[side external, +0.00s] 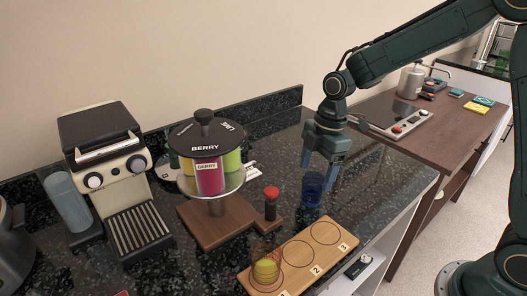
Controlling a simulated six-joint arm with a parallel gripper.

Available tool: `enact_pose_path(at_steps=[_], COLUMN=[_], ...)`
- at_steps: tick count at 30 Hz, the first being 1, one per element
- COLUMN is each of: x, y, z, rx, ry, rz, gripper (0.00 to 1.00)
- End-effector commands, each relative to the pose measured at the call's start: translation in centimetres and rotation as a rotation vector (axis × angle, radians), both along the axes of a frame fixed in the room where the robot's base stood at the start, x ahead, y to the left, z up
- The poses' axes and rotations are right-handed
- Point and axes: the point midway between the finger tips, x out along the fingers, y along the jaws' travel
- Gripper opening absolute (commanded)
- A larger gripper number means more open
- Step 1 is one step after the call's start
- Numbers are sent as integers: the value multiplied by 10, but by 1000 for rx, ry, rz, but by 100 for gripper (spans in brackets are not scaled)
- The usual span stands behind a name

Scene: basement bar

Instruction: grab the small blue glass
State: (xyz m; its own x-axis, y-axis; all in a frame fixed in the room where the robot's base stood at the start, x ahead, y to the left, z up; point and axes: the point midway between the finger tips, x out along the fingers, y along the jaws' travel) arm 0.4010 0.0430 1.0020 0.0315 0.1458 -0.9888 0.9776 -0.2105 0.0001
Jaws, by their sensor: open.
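The small blue glass (312,190) stands upright on the dark speckled counter, right of the drink dispenser. My gripper (320,177) points down over the glass. Its jaws are open, with one finger on each side of the glass's upper part in this view.
A berry drink dispenser (207,160) on a wooden base with a red-topped lever (271,196) stands close left. A wooden tray (337,243) with numbered circles holds a glass with yellowish content (266,268) in front. A coffee machine (110,170) stands far left.

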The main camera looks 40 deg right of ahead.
Motion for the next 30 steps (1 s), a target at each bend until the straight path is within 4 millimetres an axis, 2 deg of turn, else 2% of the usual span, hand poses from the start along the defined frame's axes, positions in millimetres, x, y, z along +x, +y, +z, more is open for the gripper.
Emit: enact_pose_path(at_steps=[3,9,24,25,30], x=[0,0,1,1,1], y=[3,5,5,5,5], z=[-15,-29,-30,-30,-30], rx=[1,0,0,0,0], ry=[3,1,0,0,0], rz=[1,0,0,0,0], gripper=[74,74,74,72,38])
